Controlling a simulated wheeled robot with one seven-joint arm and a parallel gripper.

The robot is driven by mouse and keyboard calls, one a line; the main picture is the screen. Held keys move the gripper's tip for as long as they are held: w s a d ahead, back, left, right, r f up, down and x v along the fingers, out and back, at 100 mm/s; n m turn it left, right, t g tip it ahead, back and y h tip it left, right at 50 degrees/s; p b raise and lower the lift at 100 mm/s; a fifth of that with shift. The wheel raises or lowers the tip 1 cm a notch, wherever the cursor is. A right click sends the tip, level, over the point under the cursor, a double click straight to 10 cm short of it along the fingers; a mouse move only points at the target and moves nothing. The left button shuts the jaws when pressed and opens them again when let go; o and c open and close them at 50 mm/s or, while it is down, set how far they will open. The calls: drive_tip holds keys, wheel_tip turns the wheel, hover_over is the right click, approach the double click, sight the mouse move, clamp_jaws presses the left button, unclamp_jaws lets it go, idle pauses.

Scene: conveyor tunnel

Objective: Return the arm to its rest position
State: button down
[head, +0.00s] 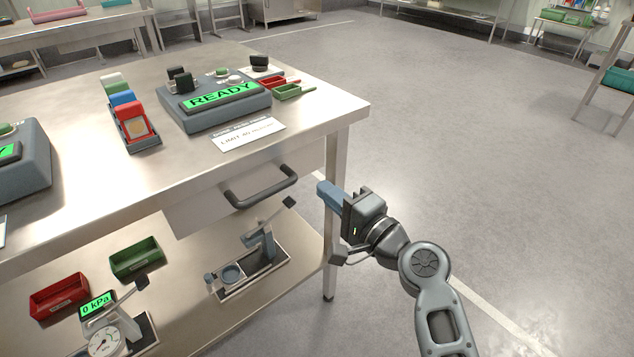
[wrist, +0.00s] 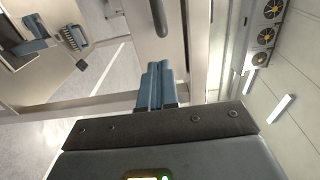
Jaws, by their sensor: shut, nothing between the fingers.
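My gripper (head: 330,193) hangs in the air just off the right front corner of the steel table (head: 300,125) in the head view. Its blue fingers are together with nothing between them. The fingers also show closed in the wrist view (wrist: 157,85), pointing toward the table's underside and drawer side. My arm reaches in from the lower right of the head view and is bent at the wrist.
A drawer with a dark handle (head: 260,187) is left of my gripper. The tabletop holds a device reading READY (head: 215,97), a rack of coloured blocks (head: 133,127) and a sign (head: 248,134). The lower shelf holds instruments and a green bin (head: 137,258). Floor at right is clear.

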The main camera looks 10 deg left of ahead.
drive_tip(key=s+d+f+t+h+p, duration=0.15)
drive_tip(key=s+d+f+h, duration=0.3)
drive_tip(key=s+d, duration=0.65)
drive_tip(key=s+d+f+t+h+p, duration=0.1)
drive_tip(key=s+d+f+h+p, duration=0.3)
drive_tip(key=s+d, duration=0.8)
drive_tip(key=s+d+r+n+h+p, duration=0.1)
drive_tip(key=s+d+r+n+h, duration=0.1)
drive_tip(key=s+r, duration=0.7)
drive_tip(key=s+d+r+n+t+h+p, duration=0.1)
drive_tip(key=s+d+r+n+h+p, duration=0.1)
drive_tip(key=s+r, duration=0.7)
drive_tip(key=s+d+n+h, duration=0.1)
drive_tip(key=s+d+n, duration=0.1)
drive_tip(key=s, duration=0.3)
drive_tip(key=shift+d+n+h, duration=0.35)
drive_tip(key=shift+n, duration=0.45)
drive_tip(key=shift+a, duration=0.1)
